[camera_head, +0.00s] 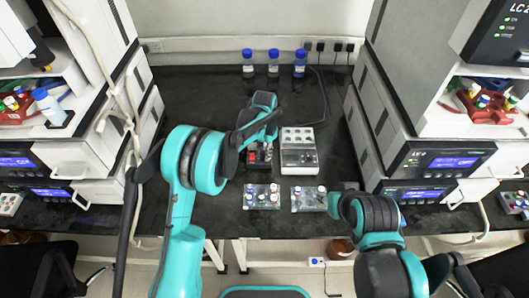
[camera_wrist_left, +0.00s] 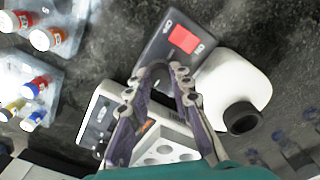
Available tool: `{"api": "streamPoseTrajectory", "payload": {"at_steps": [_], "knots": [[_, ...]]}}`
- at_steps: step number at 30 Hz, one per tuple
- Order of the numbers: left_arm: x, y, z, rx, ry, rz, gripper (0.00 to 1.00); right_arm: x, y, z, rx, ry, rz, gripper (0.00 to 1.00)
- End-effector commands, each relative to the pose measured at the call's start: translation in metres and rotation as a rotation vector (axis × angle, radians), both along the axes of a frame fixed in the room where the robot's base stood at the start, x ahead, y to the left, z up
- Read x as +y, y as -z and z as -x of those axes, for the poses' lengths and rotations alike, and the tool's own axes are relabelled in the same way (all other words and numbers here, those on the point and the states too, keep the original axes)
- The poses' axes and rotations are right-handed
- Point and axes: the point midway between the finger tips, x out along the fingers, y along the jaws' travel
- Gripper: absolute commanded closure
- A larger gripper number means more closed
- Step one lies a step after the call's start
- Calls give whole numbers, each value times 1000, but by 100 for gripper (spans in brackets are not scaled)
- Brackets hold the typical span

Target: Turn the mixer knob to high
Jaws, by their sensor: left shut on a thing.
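The mixer (camera_head: 258,162) stands on the dark bench, partly hidden under my left arm. In the left wrist view it shows a white body (camera_wrist_left: 240,75), a black cup-like head (camera_wrist_left: 242,117) and a dark front panel (camera_wrist_left: 163,42) with a red switch (camera_wrist_left: 185,39). My left gripper (camera_wrist_left: 166,72) is at this panel beside the switch, its fingertips close together and shut on the knob. The knob is mostly hidden between the fingertips. In the head view the left gripper is largely covered by its own arm. My right arm is at the lower right; its fingers do not show.
A white block with wells (camera_head: 299,155) stands right of the mixer. Two clear racks (camera_head: 262,205) (camera_head: 308,208) with small capped vials lie in front. Several blue-capped bottles (camera_head: 273,70) stand at the back.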

Motion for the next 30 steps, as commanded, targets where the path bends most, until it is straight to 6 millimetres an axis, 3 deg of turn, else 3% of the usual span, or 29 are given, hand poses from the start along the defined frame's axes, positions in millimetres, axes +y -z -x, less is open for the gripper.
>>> {"api": "streamPoseTrajectory", "payload": {"at_steps": [8,9,11,12,23,30], "knots": [[0,0,0,0,1,0,100,0,0,0,0,0,0,60],[0,0,0,0,1,0,77,0,0,0,0,0,0,60],[0,0,0,0,1,0,61,0,0,0,0,0,0,60],[0,0,0,0,1,0,58,0,0,0,0,0,0,60],[0,-6,0,0,0,0,58,0,0,0,0,0,0,60],[0,-49,0,0,0,0,58,0,0,0,0,0,0,60]]}}
